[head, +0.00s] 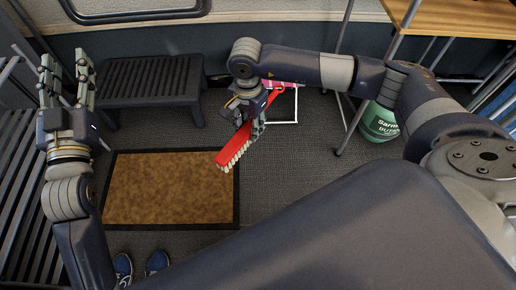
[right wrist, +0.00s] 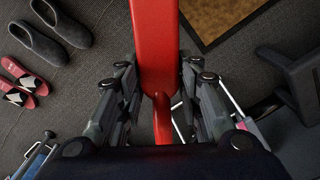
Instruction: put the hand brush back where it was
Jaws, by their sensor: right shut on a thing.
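The hand brush (head: 235,145) is red with pale bristles. My right gripper (head: 256,122) is shut on its handle and holds it above the floor, beside the brown doormat. The bristle end points down and left, over the mat's right edge in the head view. In the right wrist view the red brush (right wrist: 155,45) runs up from between the two fingers of the right gripper (right wrist: 160,105). My left gripper (head: 66,75) is at the far left, its fingers apart and empty, above the floor near the slatted bench.
The doormat (head: 165,205) lies on dark carpet. A dark slatted stool (head: 150,75) stands behind it, a slatted bench (head: 22,160) at left. A white frame with a pink part (head: 284,85) stands behind my right gripper. A green gas bottle (head: 378,122) is right. Slippers (right wrist: 45,42) lie on the floor.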

